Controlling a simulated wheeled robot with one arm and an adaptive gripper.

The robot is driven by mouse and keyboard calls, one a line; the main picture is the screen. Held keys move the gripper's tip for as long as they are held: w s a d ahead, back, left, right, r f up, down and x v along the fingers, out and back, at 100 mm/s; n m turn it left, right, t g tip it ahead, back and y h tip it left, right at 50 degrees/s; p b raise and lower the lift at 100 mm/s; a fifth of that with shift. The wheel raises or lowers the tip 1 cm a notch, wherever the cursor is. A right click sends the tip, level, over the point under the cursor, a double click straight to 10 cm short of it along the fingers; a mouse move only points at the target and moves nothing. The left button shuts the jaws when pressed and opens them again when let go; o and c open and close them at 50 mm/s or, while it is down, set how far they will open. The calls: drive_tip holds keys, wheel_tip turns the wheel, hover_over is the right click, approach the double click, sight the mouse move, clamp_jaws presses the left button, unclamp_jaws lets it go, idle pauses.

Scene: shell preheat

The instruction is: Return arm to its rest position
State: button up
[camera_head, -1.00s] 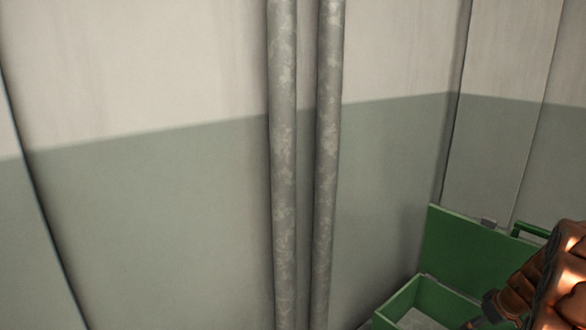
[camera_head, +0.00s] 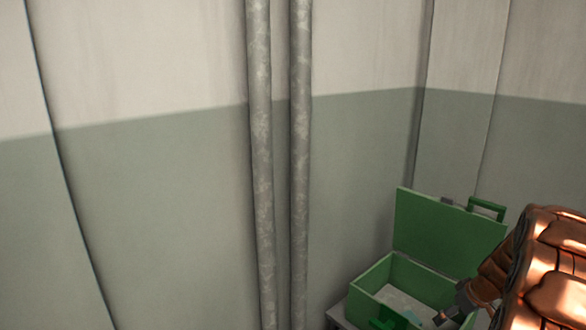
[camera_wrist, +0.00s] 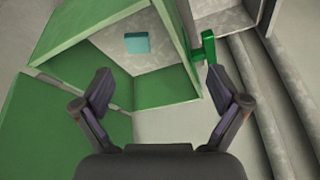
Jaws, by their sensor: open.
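My gripper (camera_wrist: 161,77) is open in the wrist view, with its two dark fingers spread wide and nothing between them. Its tip also shows at the lower right of the head view (camera_head: 446,314), in front of the green box, with my brown-orange arm behind it. The open green box (camera_head: 372,276) has its lid raised against the wall side. In the wrist view the box (camera_wrist: 75,68) lies beyond the fingers, and a small teal block (camera_wrist: 137,43) sits inside it. I cannot tell how far the fingers are from the box.
Two grey vertical pipes (camera_head: 260,150) run down the wall. The box lid (camera_head: 440,232) stands upright with a handle on top. A green latch-like part (camera_wrist: 207,62) sticks out from the box. The wall left of the pipes is clear.

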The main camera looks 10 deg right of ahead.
drive_tip(key=s+a+r+g+y+b, duration=0.1)
drive_tip(key=s+a+r+g+b, duration=0.15)
drive_tip(key=a, duration=1.15)
drive_tip(key=s+a+r+g+y+b, duration=0.1)
drive_tip(key=s+a+b, duration=0.15)
drive_tip(key=a, duration=1.15)
drive_tip(key=s+a+f+g+h+b, duration=0.1)
drive_tip(key=s+a, duration=0.2)
drive_tip(key=s, duration=0.4)
drive_tip(key=s+a+m+g+h+b, duration=0.15)
drive_tip(key=s+a, duration=0.25)
drive_tip(key=s, duration=0.4)
drive_tip(key=s+a+f+n+g+b, duration=0.1)
drive_tip(key=s+a+b, duration=0.15)
drive_tip(key=s, duration=0.45)
wheel_tip(320, 180, up, 18)
drive_tip(key=t+p, duration=0.1)
drive_tip(key=p, duration=1.7)
drive_tip(key=shift+w+a+r, duration=0.2)
drive_tip(key=shift+w+a, duration=0.1)
drive_tip(key=shift+a, duration=0.15)
drive_tip(key=shift+m, duration=0.25)
drive_tip(key=shift+c, duration=0.4)
